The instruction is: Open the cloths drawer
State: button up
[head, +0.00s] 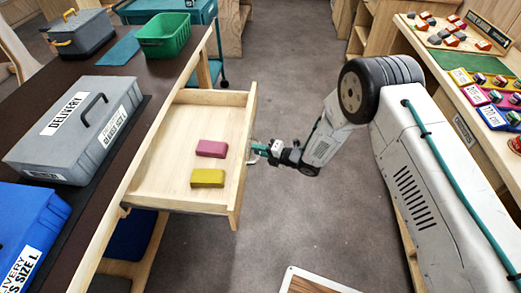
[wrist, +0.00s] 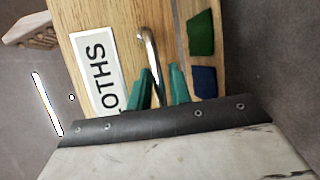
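The light wooden cloths drawer (head: 178,185) stands pulled well out from the dark-topped table in the head view. A pink cloth block (head: 212,148) and a yellow one (head: 208,178) lie inside. My gripper (head: 258,149) is at the outside of the drawer's front (head: 243,155). In the wrist view, a label reading "OTHS" (wrist: 96,70), its start hidden, is on the front beside a metal handle (wrist: 148,45).
A grey delivery case (head: 60,150), a blue case (head: 25,225) and a green bin (head: 164,35) stand on the table (head: 110,85). Another bench (head: 470,75) with coloured trays is at the right. The grey floor (head: 295,220) between is mostly clear.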

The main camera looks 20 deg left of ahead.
jog(key=shift+o, duration=0.4)
jog(key=shift+d, duration=0.1)
jog(key=w+v, duration=0.1)
jog(key=v, duration=0.6)
jog(key=shift+s+d, duration=0.3)
jog(key=shift+s, duration=0.25)
